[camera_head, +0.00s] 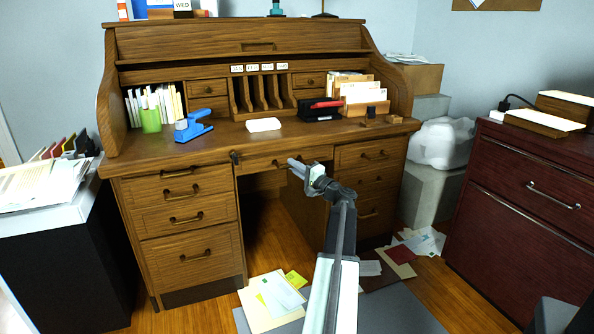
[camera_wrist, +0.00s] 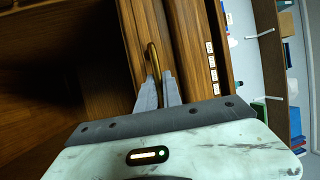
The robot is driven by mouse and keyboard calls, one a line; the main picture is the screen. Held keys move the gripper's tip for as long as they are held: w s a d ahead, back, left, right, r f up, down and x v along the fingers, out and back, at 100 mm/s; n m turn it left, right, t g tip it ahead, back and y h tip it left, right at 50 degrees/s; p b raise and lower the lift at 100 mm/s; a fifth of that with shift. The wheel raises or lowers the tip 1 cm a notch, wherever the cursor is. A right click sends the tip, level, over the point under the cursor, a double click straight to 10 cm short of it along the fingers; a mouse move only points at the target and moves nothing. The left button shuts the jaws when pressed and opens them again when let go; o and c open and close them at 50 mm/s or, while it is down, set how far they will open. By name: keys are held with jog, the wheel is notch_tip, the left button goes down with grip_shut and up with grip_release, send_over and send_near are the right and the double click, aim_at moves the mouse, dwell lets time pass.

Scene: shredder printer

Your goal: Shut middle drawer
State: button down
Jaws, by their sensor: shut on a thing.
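The middle drawer (camera_head: 258,162) is the wide, shallow wooden drawer under the desktop, above the kneehole. My gripper (camera_head: 297,167) reaches its front from the near right. In the wrist view, my gripper (camera_wrist: 158,84) has its two grey fingers closed around the brass handle (camera_wrist: 152,58) on the drawer front (camera_wrist: 133,40). The handle's far end shows beyond the fingertips. In the head view the gripper and wrist hide the handle and part of the drawer front. I cannot tell exactly how far the drawer stands out from the desk.
The roll-top desk (camera_head: 180,146) has drawer stacks on both sides of the dark kneehole. A blue stapler (camera_head: 192,127), a white block (camera_head: 263,125) and a black item with red (camera_head: 320,108) sit on top. Papers (camera_head: 275,298) lie on the floor. A dark red cabinet (camera_head: 530,205) stands right.

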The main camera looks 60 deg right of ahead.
jog(key=c, duration=1.5)
grip_release()
jog(key=shift+s+d, duration=0.15)
jog(key=shift+s, duration=0.1)
jog(key=shift+w, duration=0.1)
jog(key=b+v, duration=0.1)
jog(key=v, duration=0.7)
